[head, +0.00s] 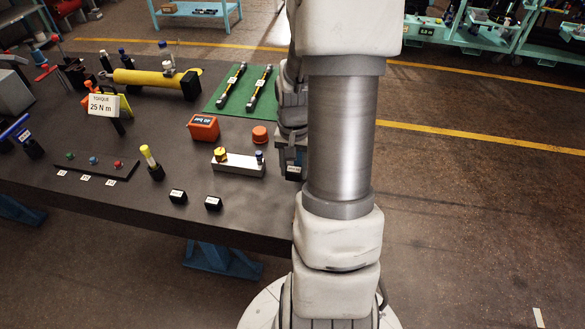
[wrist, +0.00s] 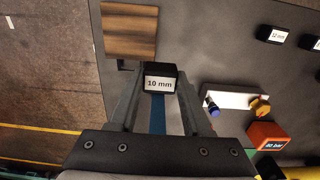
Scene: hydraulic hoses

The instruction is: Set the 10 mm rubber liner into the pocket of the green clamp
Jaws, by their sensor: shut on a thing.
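The 10 mm liner (wrist: 160,83) is a small black block with a white "10 mm" label. My gripper (wrist: 160,76) is shut on it, one finger on each side. In the head view the liner's label (head: 293,170) shows low beside my arm, near the right end of the table; I cannot tell whether the liner touches the tabletop. At the left, a dark strip (head: 95,169) carries a green-topped part (head: 70,155), a blue one and a red one, each with a small label. The green one may be the green clamp; its pocket is too small to make out.
Two other labelled black blocks (head: 178,197) (head: 213,203) lie near the table's front edge. A yellow-topped post (head: 151,163) stands close to the strip. A metal block with fittings (head: 238,168), an orange gauge box (head: 203,127) and a wooden board (wrist: 128,30) are also on the table.

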